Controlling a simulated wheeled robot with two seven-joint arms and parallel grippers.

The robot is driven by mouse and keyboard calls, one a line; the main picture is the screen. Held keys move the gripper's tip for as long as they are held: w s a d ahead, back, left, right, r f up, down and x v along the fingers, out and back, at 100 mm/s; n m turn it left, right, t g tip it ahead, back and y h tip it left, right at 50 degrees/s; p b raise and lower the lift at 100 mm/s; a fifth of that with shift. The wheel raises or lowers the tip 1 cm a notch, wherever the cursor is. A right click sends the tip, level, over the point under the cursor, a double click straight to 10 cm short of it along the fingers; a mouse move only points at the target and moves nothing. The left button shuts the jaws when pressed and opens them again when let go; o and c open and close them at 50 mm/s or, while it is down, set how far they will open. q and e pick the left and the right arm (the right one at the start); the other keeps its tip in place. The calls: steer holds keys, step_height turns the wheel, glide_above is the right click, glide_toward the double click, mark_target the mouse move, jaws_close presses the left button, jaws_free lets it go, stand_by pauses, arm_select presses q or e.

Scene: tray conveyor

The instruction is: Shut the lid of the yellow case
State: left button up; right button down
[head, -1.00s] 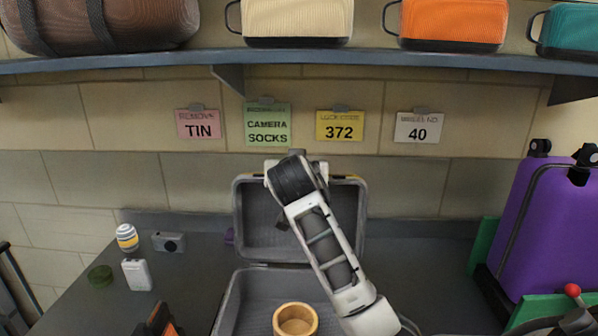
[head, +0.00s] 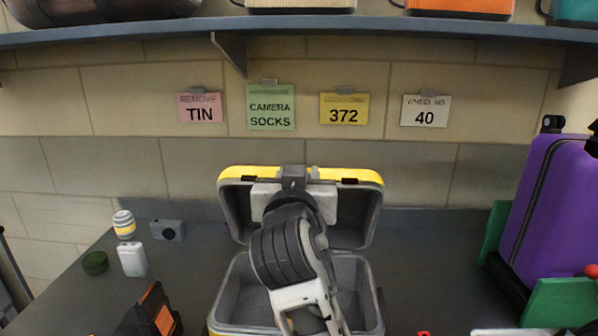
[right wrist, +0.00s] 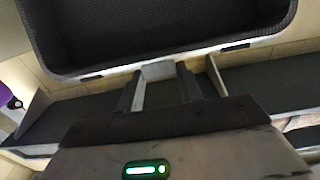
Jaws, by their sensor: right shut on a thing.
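The yellow case stands open on the grey counter, its grey-lined base (head: 362,293) low in the middle of the head view. Its lid (head: 358,215) is raised behind the base, tilted a little forward, with a yellow top edge. My right gripper (head: 293,176) is shut on the middle of the lid's upper edge. The right wrist view shows the fingers (right wrist: 160,88) around a light tab on the lid's rim (right wrist: 240,52). My right arm hides the lid's middle and most of the base's inside, including most of a wooden bowl. My left gripper is not in view.
A purple suitcase (head: 545,210) stands at right beside green panels. A striped jar (head: 124,225), white box (head: 133,259), camera (head: 167,230) and green lid (head: 95,263) sit at left. An orange-black object (head: 155,314) is at front left. A shelf (head: 420,34) runs above.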

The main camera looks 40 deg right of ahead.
steer(key=shift+s+a+f, duration=0.1)
steer(key=shift+f, duration=0.35)
steer(key=c, duration=0.9)
jaws_free()
steer(key=shift+a, duration=0.1)
